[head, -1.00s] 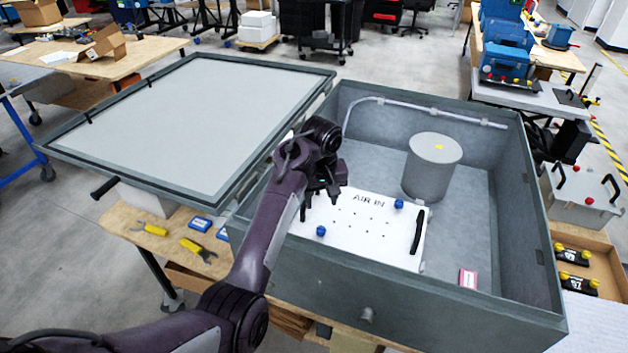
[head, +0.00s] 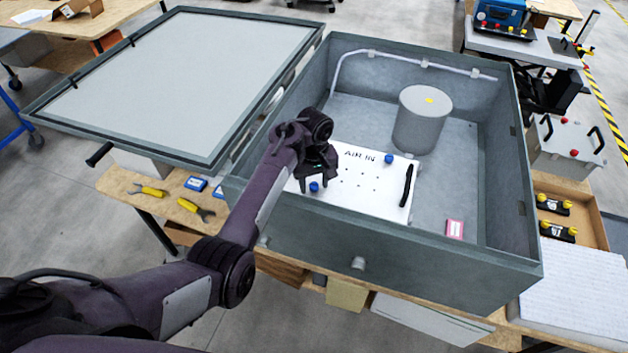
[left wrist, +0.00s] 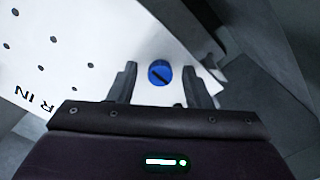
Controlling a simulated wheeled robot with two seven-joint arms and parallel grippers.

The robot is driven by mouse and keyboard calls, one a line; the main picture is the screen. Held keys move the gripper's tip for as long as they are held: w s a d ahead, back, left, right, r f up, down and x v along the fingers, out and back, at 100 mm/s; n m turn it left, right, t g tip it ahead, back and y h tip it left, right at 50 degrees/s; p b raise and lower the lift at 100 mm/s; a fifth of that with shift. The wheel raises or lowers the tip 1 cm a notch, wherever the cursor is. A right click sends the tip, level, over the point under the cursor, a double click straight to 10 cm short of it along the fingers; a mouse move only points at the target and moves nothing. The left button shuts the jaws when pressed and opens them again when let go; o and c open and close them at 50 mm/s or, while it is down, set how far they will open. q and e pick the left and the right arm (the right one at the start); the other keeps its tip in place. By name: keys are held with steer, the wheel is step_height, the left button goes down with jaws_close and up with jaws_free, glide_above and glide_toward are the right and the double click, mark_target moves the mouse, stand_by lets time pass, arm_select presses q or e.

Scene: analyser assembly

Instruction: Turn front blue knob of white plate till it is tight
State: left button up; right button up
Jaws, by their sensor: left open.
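The white plate (head: 345,195) marked "AIR IN" lies inside the grey box, with a black handle (head: 406,186) at its right. The front blue knob (head: 314,187) sits near the plate's front left; a second blue knob (head: 388,159) is at its back right. My left gripper (head: 318,178) is over the front knob, pointing down. In the left wrist view the blue knob (left wrist: 160,73) with a dark slot shows between the two fingers, just beyond their tips. The fingers are open and apart from the knob. My right gripper is in neither view.
The grey box's walls (head: 400,228) surround the plate, the front wall close to my left gripper. A grey cylinder (head: 422,120) and a pink-white packet (head: 455,229) are in the box. The open lid (head: 185,80) lies to the left. Pliers (head: 195,208) lie on the bench.

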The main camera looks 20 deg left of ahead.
arm_select(q)
steer(key=c, duration=0.6)
jaws_close()
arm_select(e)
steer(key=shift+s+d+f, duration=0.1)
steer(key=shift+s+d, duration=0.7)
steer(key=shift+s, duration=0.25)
arm_select(q)
steer(key=shift+m, duration=0.3)
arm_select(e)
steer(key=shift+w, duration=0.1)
